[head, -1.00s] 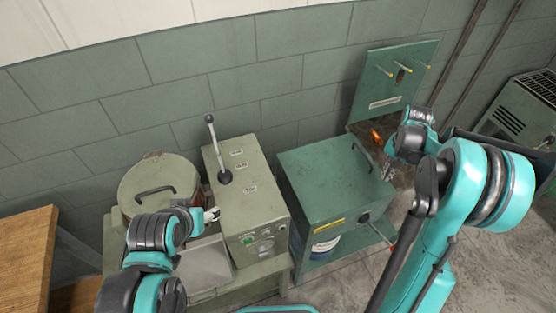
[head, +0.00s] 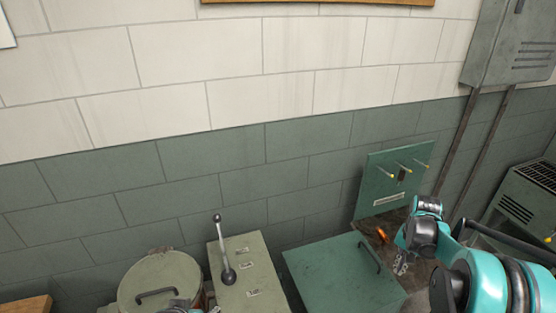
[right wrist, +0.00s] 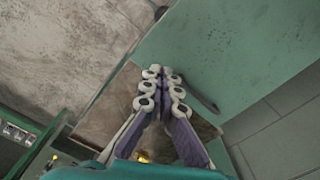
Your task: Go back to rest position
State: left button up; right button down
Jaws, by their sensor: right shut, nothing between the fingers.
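My right gripper (head: 400,263) is at the right of the head view, between the green box lid and the pegboard stand. It also shows in the right wrist view (right wrist: 165,75), where its fingers are together with nothing between them. It points down over a brownish surface beside a green panel. Of my left arm, only a small piece shows at the bottom edge of the head view, in front of the round lidded drum (head: 160,275). Its fingertips are cut off or too small to read.
A grey-green machine (head: 245,270) with an upright lever (head: 225,262) stands right of the drum. A green box (head: 340,275) with a dark handle is beside it. A pegboard (head: 395,180) stands behind, near a small orange object (head: 382,236). A vented cabinet (head: 525,195) is far right.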

jog(key=s+a+r+n+t+b, duration=0.2)
jog(key=s+a+r, duration=0.15)
jog(key=a, duration=0.25)
jog(key=s+a+r+n+t+b, duration=0.1)
jog(key=s+a+r+n+b, duration=0.1)
jog(key=s+a+b, duration=0.3)
jog(key=s+a+f+n+t+b, duration=0.1)
jog(key=s+a+f+n+t, duration=0.3)
jog(key=s+a, duration=0.5)
jog(key=shift+s+a+b, duration=0.2)
jog(key=shift+a+b, duration=0.1)
jog(key=shift+a, duration=0.3)
